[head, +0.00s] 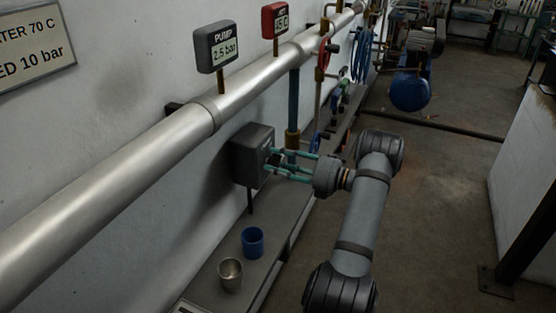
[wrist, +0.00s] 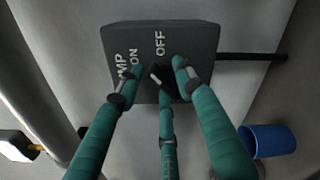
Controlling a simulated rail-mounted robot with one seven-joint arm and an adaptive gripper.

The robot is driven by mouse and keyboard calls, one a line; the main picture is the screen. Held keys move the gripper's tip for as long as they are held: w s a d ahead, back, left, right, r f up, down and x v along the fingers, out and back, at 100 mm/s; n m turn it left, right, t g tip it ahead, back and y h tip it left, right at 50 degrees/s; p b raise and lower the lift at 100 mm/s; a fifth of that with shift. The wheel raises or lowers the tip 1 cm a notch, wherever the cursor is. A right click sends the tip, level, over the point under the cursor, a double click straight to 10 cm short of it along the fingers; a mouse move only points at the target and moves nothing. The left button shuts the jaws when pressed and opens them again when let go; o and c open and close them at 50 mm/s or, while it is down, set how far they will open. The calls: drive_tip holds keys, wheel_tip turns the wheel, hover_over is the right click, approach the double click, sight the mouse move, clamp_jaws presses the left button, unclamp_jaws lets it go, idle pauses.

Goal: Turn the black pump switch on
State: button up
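The dark grey pump switch box (head: 250,147) is at the centre of the head view, beside the pipe. In the wrist view the box (wrist: 205,42) shows the letters "MP", with ON at left and OFF toward the upper middle. The black switch (wrist: 158,72) sits on its face below OFF, partly hidden by my fingers; its setting is hard to read. My gripper (head: 272,163) reaches the box face from the right. In the wrist view its three teal fingers (wrist: 158,82) stand spread around the switch. I cannot tell whether any fingertip touches it.
A blue cup (head: 253,242) and a metal cup (head: 230,274) stand on the ledge below the box. The large pipe (head: 150,165) runs along the wall. A gauge reading 2.5 bar (head: 217,46) is above it. The floor at right is open.

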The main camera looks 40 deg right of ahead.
drive_tip(key=shift+c, duration=1.4)
clamp_jaws()
